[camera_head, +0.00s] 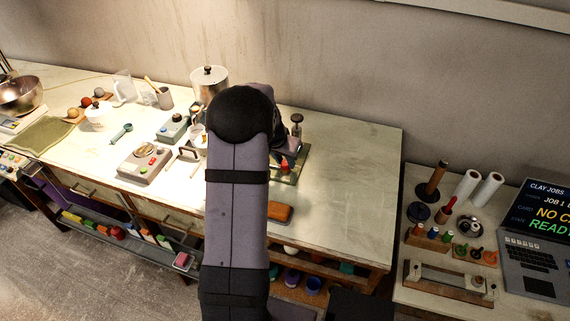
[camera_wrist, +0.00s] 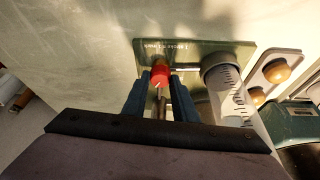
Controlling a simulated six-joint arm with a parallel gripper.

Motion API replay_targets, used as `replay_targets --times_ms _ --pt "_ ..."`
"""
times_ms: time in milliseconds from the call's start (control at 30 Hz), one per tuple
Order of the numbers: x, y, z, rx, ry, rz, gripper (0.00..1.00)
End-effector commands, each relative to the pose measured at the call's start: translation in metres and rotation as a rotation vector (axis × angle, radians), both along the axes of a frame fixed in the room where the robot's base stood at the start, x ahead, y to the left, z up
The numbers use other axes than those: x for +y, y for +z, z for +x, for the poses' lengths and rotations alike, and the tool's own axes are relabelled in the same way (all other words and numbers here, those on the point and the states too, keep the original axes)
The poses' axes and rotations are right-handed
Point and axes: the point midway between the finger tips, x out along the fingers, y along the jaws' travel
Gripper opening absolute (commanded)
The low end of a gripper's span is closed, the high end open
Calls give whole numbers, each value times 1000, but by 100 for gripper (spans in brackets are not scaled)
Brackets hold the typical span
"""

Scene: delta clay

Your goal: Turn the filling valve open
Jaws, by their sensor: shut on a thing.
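The filling valve shows a red handle (camera_wrist: 160,76) with an orange-brown part above it, on a green base plate (camera_wrist: 200,50) with white lettering. In the wrist view my gripper (camera_wrist: 160,84) has its two blue fingers on either side of the handle and is shut on it. In the head view the red handle (camera_head: 284,163) shows small beside my gripper (camera_head: 288,155), over the green plate (camera_head: 291,178). My arm hides much of the fixture there, and the fingertips are hard to make out.
An orange-brown block (camera_head: 279,213) lies near the bench's front. The right part of the bench (camera_head: 355,165) is clear. A laptop (camera_head: 535,235) stands on a separate table.

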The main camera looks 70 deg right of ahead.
Motion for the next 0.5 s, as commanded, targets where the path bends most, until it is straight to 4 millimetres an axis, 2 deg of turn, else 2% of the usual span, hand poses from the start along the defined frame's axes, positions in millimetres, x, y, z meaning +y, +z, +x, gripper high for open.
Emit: replay_targets --times_ms 400,433,500 --pt "1 0 0 0 -7 4 3" --pt "1 0 0 0 -7 4 30" --pt "1 0 0 0 -7 4 44"
